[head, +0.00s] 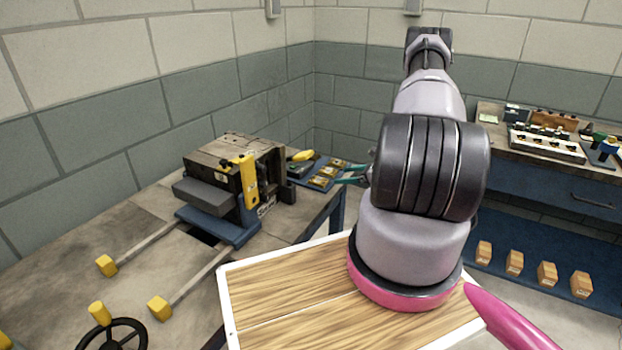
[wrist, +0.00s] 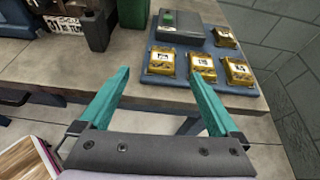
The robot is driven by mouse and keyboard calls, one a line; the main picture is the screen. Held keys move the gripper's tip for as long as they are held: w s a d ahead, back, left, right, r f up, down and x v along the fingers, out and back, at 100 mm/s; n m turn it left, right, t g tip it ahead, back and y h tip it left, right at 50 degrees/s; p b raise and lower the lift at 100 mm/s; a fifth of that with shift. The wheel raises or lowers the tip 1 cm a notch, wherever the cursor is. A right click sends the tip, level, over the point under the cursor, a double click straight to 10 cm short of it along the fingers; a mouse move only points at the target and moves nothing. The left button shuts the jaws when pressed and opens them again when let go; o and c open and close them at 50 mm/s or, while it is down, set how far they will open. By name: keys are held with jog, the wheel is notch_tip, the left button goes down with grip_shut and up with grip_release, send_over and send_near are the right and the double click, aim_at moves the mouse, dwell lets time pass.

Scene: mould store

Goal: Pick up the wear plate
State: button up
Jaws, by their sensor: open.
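Several small gold-coloured plates with pale labels lie on a blue mat (wrist: 190,87); which one is the wear plate I cannot tell. In the wrist view one is at the left (wrist: 161,61), one in the middle (wrist: 202,68), one at the right (wrist: 238,72) and one behind (wrist: 225,37). They also show small in the head view (head: 320,181). My gripper (wrist: 160,76) is open, with teal fingers spread and nothing between them. Its tips appear short of the mat, apart from the plates. In the head view the gripper (head: 352,174) is partly hidden by my arm.
A grey box with a green top mark (wrist: 178,27) stands on the mat behind the plates. A mould block (head: 222,165) with a yellow strap sits on the bench to the left. A wall (wrist: 280,40) lies beyond the bench. Another bench (head: 560,165) holds parts at right.

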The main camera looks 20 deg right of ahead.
aim_at(319, 180)
jog(key=shift+m+t, duration=0.3)
jog(key=x, duration=0.3)
jog(key=f+x, duration=0.1)
jog(key=x, duration=0.7)
jog(key=shift+d+f, duration=0.3)
jog(key=shift+c, duration=0.3)
grip_shut()
